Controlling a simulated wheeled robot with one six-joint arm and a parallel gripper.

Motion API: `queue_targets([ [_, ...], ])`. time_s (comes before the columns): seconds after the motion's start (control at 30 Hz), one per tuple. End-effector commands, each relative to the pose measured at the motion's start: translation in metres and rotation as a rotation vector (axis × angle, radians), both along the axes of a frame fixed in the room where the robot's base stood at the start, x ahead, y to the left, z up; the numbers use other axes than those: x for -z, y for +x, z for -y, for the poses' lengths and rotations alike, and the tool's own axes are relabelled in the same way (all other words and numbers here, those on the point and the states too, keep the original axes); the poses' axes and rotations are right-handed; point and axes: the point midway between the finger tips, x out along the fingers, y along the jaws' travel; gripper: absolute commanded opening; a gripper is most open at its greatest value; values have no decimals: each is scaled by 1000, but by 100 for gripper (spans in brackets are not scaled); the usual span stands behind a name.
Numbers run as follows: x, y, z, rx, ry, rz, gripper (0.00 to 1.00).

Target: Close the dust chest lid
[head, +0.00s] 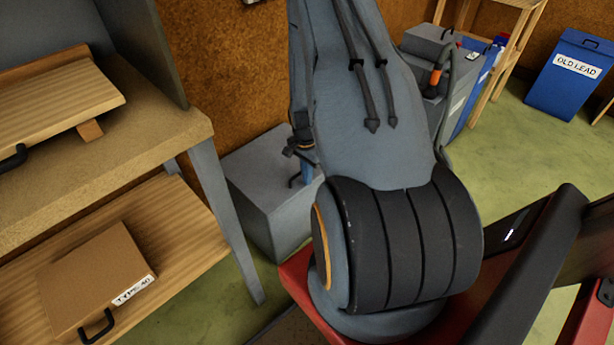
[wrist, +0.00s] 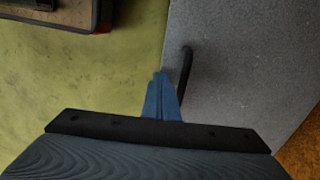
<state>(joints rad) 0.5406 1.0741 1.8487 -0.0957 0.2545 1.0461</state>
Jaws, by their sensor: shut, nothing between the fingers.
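The grey chest (head: 270,225), which looks like the dust chest, stands on the floor beside the bench leg. Its lid (head: 255,165) looks flat on top, with no gap that I can see; my arm hides its right part. A dark bar handle (head: 296,180) is near the lid's right edge. My gripper (head: 308,172) shows as a small blue piece beside the handle. In the wrist view the blue fingers (wrist: 160,80) are together and empty, close to the left of the handle (wrist: 186,65), over the edge of the grey lid (wrist: 245,60). Contact cannot be told.
A wooden bench (head: 170,135) with a lower shelf (head: 185,225) stands at the left; a brown box (head: 95,270) lies on that shelf. The wall is behind the chest. Grey and blue bins stand at the back right, with a blue OLD LEAD bin (head: 565,85). Green floor is open at right.

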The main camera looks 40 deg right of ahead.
Motion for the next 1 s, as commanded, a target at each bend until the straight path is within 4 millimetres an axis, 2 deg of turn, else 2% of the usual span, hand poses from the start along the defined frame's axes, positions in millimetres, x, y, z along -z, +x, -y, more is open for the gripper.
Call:
queue_targets([
  [0.03, -14, 1, 0, -3, -3, 3, 0],
  [0.4, -86, 4, -1, -6, -5, 9, 0],
  [0.6, -117, 4, 0, -4, -5, 8, 0],
  [0.8, -130, 3, 0, -4, -5, 7, 0],
  [1.0, -132, 3, 0, -4, -4, 7, 0],
])
